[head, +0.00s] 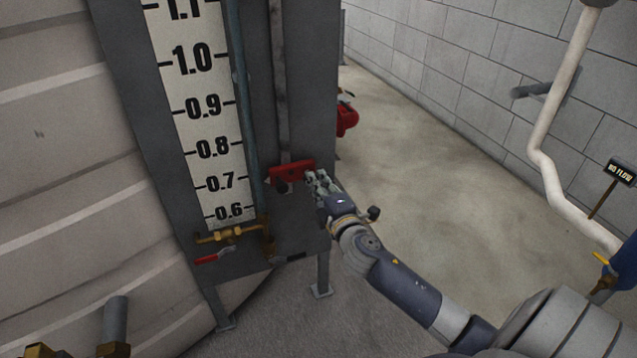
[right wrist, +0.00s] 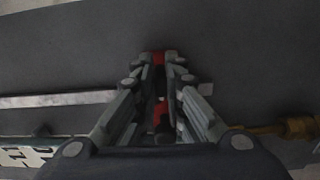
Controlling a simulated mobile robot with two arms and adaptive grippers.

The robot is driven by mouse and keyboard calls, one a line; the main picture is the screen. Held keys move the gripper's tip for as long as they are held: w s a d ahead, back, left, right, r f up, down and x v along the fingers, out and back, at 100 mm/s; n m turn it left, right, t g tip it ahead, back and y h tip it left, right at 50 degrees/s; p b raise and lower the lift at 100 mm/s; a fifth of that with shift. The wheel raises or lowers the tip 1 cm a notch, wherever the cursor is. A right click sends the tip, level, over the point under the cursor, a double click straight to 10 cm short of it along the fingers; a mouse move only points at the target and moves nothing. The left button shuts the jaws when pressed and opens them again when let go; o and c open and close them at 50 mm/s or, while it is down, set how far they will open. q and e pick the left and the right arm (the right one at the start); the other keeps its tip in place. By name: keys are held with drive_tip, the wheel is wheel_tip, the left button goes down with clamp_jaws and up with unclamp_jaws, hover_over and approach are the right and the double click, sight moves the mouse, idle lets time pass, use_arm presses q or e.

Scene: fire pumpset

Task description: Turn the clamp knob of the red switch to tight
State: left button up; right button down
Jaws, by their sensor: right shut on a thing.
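The red switch (head: 290,171) is a small red body mounted on the grey upright panel, right of the gauge's lower end. A dark round part (head: 281,187) shows at its lower left. My right gripper (head: 312,179) is at the switch's right end, its fingers closed together there. In the right wrist view, the fingertips (right wrist: 158,62) meet around a small part at the switch, with red showing between and beyond them. The clamp knob is mostly hidden by the fingers, so its turn position cannot be read. My left gripper is not in view.
A white level gauge (head: 196,105) with black numbers stands left of the switch. A brass valve (head: 228,234) with a red lever sits below it. A white pipe (head: 548,160) runs down the right. The floor behind the arm is clear.

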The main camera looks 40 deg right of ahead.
drive_tip(key=c, duration=1.7)
unclamp_jaws()
drive_tip(key=v, duration=1.2)
drive_tip(key=shift+d+f, duration=0.1)
drive_tip(key=shift+f, duration=0.05)
